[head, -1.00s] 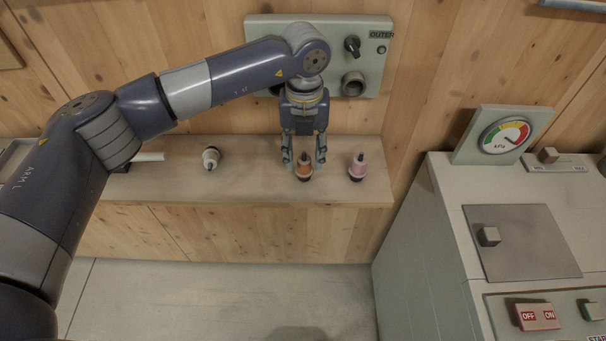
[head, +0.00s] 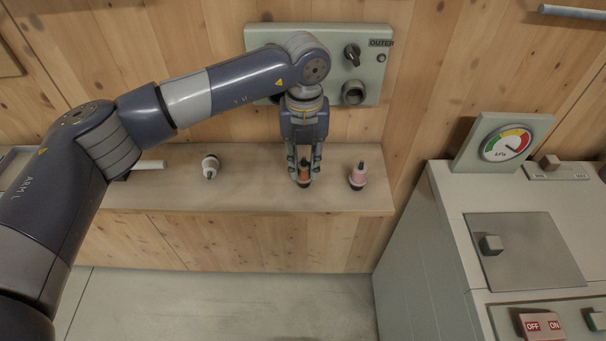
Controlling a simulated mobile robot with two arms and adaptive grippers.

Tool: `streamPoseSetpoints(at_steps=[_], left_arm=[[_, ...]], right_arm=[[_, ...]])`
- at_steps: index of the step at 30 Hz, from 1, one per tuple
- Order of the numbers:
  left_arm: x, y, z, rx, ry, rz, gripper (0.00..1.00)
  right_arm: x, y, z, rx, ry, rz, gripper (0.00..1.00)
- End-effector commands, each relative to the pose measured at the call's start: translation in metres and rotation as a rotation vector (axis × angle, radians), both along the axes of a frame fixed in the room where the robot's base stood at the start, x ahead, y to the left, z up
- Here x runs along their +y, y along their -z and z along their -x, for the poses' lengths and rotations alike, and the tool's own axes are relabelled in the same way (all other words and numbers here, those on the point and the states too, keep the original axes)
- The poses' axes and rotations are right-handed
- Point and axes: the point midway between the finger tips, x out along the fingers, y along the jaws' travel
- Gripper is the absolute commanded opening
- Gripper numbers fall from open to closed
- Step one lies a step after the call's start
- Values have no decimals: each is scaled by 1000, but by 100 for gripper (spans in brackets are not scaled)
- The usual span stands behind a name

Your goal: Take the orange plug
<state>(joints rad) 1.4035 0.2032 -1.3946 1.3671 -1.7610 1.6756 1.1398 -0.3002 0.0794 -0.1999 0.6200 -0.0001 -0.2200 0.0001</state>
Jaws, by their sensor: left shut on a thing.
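The orange plug (head: 303,174) stands upright on the wooden shelf (head: 240,193), with a dark base and an orange body. My left gripper (head: 304,176) points down from above and is shut on the orange plug. Its fingers hide the plug's sides. I cannot tell whether the plug is touching the shelf or just off it. A pink plug (head: 358,178) stands to the right of the gripper, and a white plug (head: 210,167) stands to the left. My right gripper is not in view.
A wall panel (head: 377,62) marked OUTER, with a knob and a round socket (head: 353,93), is behind the gripper. A grey machine cabinet (head: 445,215) with a gauge (head: 505,143) and OFF/ON switch (head: 541,326) stands at right. The floor in front of the shelf is clear.

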Motion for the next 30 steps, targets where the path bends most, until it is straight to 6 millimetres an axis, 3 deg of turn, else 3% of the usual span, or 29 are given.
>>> streamPoseSetpoints(at_steps=[21, 30], left_arm=[[0, -60, 0, -1, 1, 1, 0], [0, -61, 0, 0, 1, 1, 0]], right_arm=[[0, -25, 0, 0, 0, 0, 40], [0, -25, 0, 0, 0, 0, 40]])
